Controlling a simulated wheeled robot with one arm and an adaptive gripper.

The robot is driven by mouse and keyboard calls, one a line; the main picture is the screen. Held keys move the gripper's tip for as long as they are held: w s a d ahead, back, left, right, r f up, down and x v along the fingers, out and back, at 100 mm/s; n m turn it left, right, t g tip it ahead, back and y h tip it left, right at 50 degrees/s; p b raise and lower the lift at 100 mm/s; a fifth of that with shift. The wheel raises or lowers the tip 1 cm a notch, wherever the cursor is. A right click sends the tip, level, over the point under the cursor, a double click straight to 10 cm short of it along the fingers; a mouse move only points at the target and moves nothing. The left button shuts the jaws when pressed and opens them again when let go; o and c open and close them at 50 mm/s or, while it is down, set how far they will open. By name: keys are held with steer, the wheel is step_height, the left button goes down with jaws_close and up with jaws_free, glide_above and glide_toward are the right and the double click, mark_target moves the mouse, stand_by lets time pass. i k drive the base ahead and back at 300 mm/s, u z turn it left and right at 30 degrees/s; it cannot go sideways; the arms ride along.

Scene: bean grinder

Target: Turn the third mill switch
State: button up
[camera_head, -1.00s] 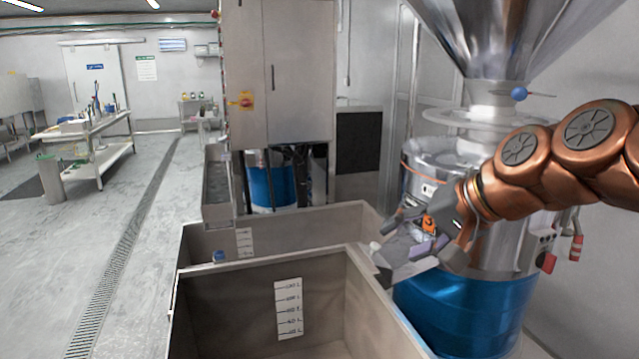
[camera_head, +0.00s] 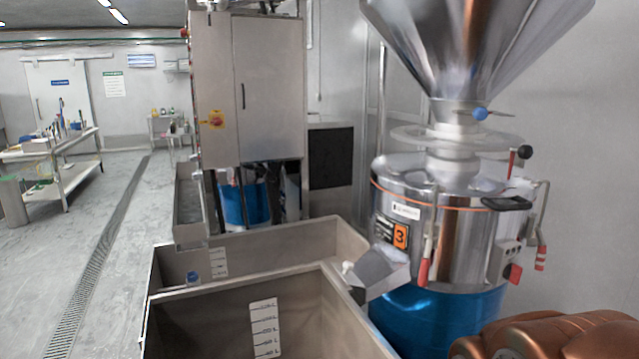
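The mill marked with an orange "3" label (camera_head: 400,236) stands at the right. It has a shiny metal body (camera_head: 462,235), a blue lower drum (camera_head: 432,322) and a large metal hopper (camera_head: 480,50) above. A small grey box (camera_head: 505,259) with dark round controls sits on its right side, with a red part (camera_head: 515,273) beside it. I cannot tell the setting of these controls. Only copper links of my arm show at the bottom right; my gripper is out of view.
Open metal bins (camera_head: 255,290) stand in front and left of the mill, under its grey chute (camera_head: 380,272). Red-tipped levers (camera_head: 424,268) hang on the mill. A metal cabinet (camera_head: 270,90) with a red and yellow switch (camera_head: 216,119) stands behind. Floor (camera_head: 120,250) is clear at left.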

mark_target(513, 273)
steer(key=z, duration=3.35)
steer(key=i, duration=0.45)
steer(key=u, duration=2.95)
